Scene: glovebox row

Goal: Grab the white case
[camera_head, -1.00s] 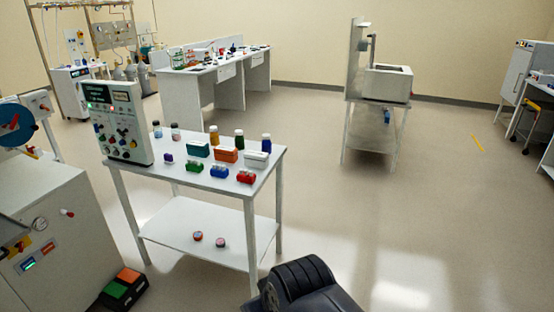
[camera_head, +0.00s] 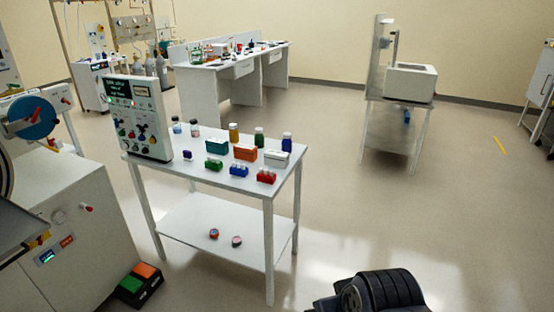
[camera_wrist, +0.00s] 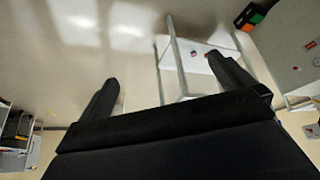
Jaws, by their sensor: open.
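The white case (camera_head: 277,159) is a small white box on the top of the white table (camera_head: 228,182), near its right back corner in the head view. The wrist view shows the table's lower shelf (camera_wrist: 207,66) but I cannot make out the case there.
Teal, green, blue and red boxes (camera_head: 266,176) crowd the tabletop near the case. A control panel (camera_head: 138,118) stands at the table's left end. A grey cabinet (camera_head: 75,225) is left of the table.

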